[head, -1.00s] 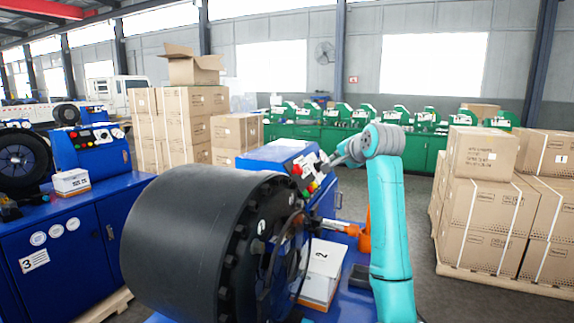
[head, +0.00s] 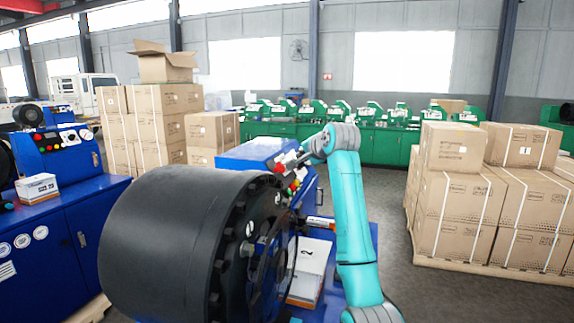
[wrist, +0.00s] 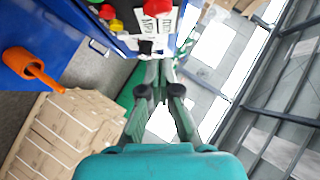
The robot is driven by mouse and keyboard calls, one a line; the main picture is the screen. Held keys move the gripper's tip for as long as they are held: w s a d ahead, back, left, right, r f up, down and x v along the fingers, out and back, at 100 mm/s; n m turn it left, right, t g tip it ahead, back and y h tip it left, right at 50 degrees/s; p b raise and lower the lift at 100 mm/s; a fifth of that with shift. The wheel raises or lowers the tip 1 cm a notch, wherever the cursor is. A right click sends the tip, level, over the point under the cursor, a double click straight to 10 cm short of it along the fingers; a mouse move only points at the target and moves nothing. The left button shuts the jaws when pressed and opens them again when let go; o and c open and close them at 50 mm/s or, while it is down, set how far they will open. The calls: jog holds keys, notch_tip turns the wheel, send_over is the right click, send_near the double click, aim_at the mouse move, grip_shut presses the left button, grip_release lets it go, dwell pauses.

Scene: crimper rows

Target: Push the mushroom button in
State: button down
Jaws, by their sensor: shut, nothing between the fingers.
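The red mushroom button (wrist: 157,7) is at the top edge of the wrist view, partly cut off, on the blue machine's control panel beside white labels. In the head view a red button (head: 279,167) shows on the same panel, close to my gripper. My gripper (wrist: 155,64) is shut and empty, with its fingertips pointing at the panel just below the mushroom button in the wrist view. In the head view my gripper (head: 287,164) is in front of the panel, small and partly merged with it. I cannot tell whether the tips touch anything.
An orange handle (wrist: 35,68) sticks out nearby. A large black drum (head: 160,240) and a white box (head: 306,272) stand before the panel. Stacked cartons (head: 455,200) are at right.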

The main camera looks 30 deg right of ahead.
aim_at(283, 165)
jog(key=shift+w+a+f, duration=0.15)
jog(key=shift+w+f, duration=0.55)
jog(key=shift+w, duration=0.5)
jog(key=shift+w+a+f, duration=0.15)
jog(key=shift+w+f, duration=0.55)
jog(key=shift+w, duration=0.5)
jog(key=shift+w+a+f, duration=0.15)
jog(key=shift+w+f, duration=0.55)
jog(key=shift+w, duration=0.5)
